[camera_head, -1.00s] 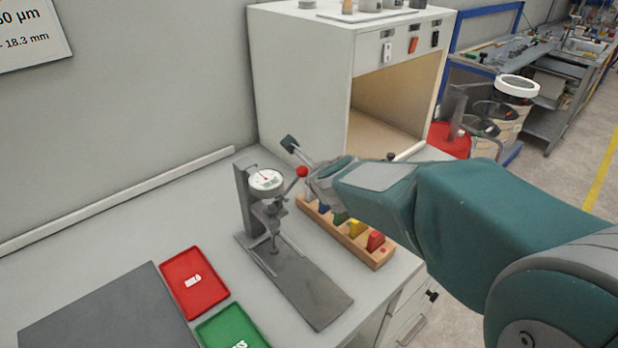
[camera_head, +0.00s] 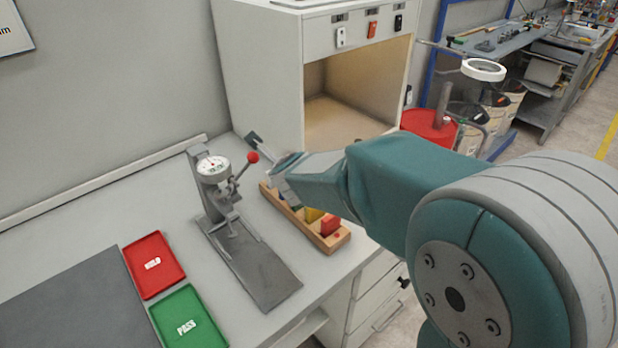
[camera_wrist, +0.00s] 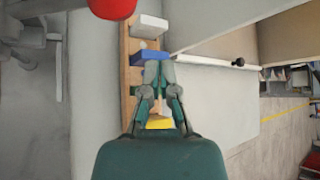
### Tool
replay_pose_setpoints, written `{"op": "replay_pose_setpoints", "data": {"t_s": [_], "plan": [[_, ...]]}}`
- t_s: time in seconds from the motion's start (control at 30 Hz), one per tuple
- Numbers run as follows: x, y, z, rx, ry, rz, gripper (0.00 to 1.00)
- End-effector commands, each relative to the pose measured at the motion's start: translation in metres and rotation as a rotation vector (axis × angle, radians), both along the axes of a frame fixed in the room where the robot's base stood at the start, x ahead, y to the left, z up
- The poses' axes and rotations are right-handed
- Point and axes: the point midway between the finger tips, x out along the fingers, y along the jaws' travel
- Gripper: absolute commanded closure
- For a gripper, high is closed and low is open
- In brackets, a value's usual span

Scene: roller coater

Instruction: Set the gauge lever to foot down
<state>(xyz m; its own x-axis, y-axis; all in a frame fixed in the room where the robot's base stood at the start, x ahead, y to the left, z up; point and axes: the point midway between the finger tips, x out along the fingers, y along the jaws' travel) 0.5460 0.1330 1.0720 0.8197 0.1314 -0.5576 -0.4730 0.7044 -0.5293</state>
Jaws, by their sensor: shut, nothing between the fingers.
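The dial gauge (camera_head: 213,168) stands upright on a grey stand with a long base plate (camera_head: 262,275). Its lever ends in a red knob (camera_head: 252,157) and slants up to the right. The knob also shows, cut off, at the top of the wrist view (camera_wrist: 112,5). I cannot tell whether the gauge foot touches the base. My gripper (camera_head: 254,139) is shut and empty. It is close to the knob in the head view, but apart from it in the wrist view. In the wrist view my gripper (camera_wrist: 159,66) is over the block rack, with the knob ahead and left.
A wooden rack (camera_head: 331,244) of coloured blocks stands right of the gauge, partly hidden by my arm. A red tray (camera_head: 153,283) and a green tray (camera_head: 170,314) lie to the left. An open-fronted cabinet (camera_head: 260,75) stands behind. The bench's right edge is near the rack.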

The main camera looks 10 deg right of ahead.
Motion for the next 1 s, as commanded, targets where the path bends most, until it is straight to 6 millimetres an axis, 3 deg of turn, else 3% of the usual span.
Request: {"op": "replay_pose_setpoints", "data": {"t_s": [0.07,1.0], "plan": [[0.003,0.011,-0.006,-0.002,0.003,0.003,1.00],[-0.068,-0.004,0.042,0.007,-0.001,-0.001,1.00]]}}
